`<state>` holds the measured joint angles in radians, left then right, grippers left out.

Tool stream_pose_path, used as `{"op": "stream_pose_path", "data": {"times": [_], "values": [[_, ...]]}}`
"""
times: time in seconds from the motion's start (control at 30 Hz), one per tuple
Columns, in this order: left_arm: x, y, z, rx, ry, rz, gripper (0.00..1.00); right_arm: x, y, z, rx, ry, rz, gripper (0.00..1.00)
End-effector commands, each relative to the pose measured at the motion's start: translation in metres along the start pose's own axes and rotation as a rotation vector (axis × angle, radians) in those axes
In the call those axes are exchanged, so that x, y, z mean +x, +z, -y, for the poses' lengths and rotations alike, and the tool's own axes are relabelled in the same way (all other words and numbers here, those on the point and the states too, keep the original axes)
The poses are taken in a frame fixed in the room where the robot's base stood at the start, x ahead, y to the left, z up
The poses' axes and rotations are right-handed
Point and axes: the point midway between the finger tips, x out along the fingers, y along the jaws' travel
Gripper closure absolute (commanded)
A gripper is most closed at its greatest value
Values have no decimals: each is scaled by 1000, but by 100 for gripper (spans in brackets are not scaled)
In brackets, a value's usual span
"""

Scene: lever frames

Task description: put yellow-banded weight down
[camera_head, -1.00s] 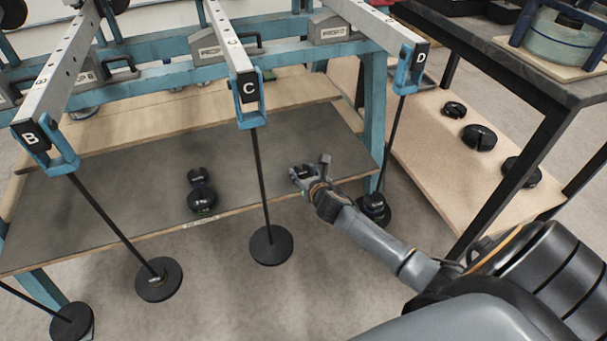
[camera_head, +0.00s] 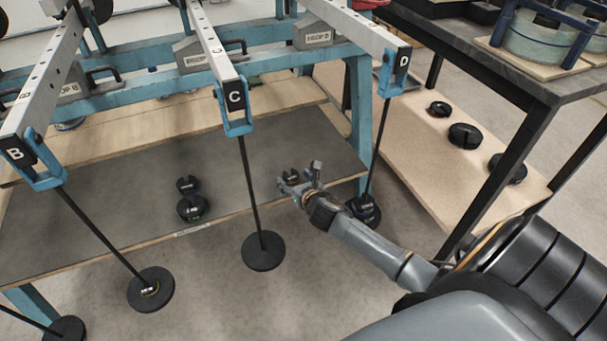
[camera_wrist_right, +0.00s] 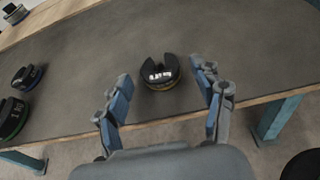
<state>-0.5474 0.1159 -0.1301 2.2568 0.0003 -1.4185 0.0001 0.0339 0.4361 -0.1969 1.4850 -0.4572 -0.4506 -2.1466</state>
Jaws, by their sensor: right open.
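The yellow-banded weight (camera_wrist_right: 161,73) is a small black slotted disc with a thin yellow band low on its side. It sits flat on the grey shelf (camera_wrist_right: 250,40) near the front edge, and its slot faces away in the right wrist view. In the head view the weight (camera_head: 291,177) shows just past my right gripper (camera_head: 301,184). My right gripper (camera_wrist_right: 164,80) is open, with its blue-grey fingers either side of the weight and visible gaps to it. Nothing is held. My left gripper is not in view.
Other black weights (camera_head: 192,207) stand on the shelf to the left. Hanger rods with discs, such as hanger C (camera_head: 262,251), hang in front of the shelf edge. More weights (camera_head: 465,135) lie on a wooden board at right, beneath a dark table (camera_head: 500,62).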

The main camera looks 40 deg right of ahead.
Motion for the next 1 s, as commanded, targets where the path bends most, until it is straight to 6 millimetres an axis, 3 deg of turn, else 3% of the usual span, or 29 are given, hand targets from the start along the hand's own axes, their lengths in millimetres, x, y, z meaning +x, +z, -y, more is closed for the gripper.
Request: {"op": "stream_pose_path", "data": {"times": [0.4,0.67,0.77,0.87,1.0], "values": [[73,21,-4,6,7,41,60,-81,2,0,0,2,-1,32],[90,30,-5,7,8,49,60,-104,-4,0,44,-5,-12,32],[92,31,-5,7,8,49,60,-110,-24,-2,230,-33,-64,32],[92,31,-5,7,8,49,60,-123,-61,-5,577,-106,-158,32],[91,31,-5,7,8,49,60,-154,-127,-18,1187,-306,-299,32]]}}
